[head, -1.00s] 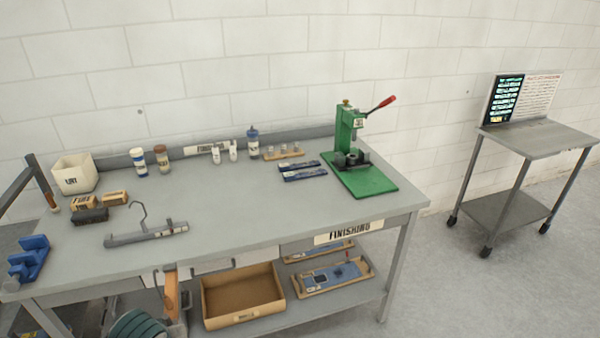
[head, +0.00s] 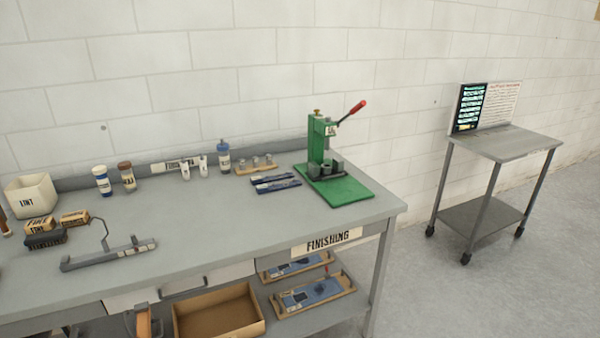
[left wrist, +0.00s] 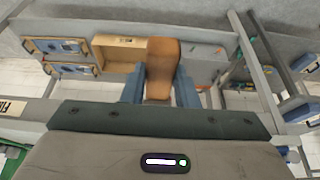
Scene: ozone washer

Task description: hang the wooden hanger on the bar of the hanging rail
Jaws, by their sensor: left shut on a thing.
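Most of the hanger's length is hidden. Grey posts and bars (left wrist: 266,60) show at the right of the left wrist view; I cannot tell whether they are the hanging rail. My right gripper is not in view.
Below are an open wooden box (head: 218,312) and trays. A cart (head: 495,145) stands right, with clear floor (head: 450,290) between.

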